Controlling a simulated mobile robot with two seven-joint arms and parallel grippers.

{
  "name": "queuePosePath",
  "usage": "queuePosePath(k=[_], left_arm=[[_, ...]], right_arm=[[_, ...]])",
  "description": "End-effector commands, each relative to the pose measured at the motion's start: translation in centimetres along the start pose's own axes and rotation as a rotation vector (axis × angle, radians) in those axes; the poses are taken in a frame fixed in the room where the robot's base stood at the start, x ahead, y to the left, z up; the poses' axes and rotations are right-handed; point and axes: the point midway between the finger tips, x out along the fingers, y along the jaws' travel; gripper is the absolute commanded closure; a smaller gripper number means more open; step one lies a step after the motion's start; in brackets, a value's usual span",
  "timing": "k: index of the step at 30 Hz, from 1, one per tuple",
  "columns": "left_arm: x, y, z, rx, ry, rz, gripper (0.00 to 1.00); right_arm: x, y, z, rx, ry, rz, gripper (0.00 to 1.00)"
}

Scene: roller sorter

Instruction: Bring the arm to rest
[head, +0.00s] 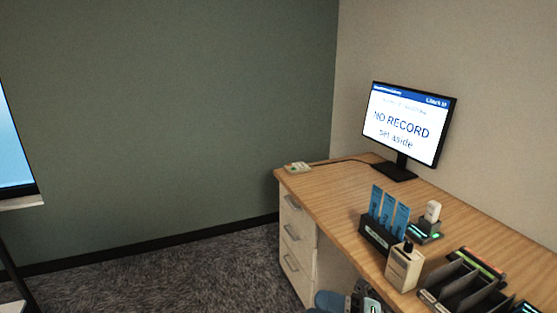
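Neither gripper shows clearly in the head view. A blue rounded part and a dark, light-edged part (364,298) show at the bottom edge, in front of the desk; they may belong to one of my arms, but I cannot tell which. No fingertips can be made out, and nothing held is visible. The wooden desk (335,190) runs along the right wall.
A monitor (402,123) reads "NO RECORD set aside". On the desk are a dark holder with blue cards (388,213), a green-lit dock with a white device (432,212), a beige box (404,267) and a slotted black rack (465,283). Carpet (170,275) lies clear at left.

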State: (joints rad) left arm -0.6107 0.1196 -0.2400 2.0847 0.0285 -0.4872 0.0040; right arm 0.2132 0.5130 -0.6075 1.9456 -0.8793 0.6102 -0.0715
Motion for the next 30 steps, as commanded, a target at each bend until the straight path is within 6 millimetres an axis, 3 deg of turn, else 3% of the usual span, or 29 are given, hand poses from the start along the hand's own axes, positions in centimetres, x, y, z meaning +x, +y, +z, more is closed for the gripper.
queuePosePath(k=[4,8,15,21,23,24,30], left_arm=[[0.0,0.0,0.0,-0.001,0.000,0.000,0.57],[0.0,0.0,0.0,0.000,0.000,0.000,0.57],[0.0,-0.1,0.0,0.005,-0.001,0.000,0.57],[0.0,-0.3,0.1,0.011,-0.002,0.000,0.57],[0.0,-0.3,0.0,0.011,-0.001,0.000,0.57],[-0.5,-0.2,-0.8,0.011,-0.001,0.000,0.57],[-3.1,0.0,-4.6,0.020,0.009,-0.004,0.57]], right_arm=[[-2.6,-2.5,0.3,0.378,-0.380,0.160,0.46],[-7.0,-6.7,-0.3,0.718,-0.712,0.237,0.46],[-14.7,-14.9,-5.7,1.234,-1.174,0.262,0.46],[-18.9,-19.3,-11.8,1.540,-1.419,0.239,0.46],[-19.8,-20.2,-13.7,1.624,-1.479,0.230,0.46],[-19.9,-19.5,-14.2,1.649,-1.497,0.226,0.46],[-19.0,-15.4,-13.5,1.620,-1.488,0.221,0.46]])
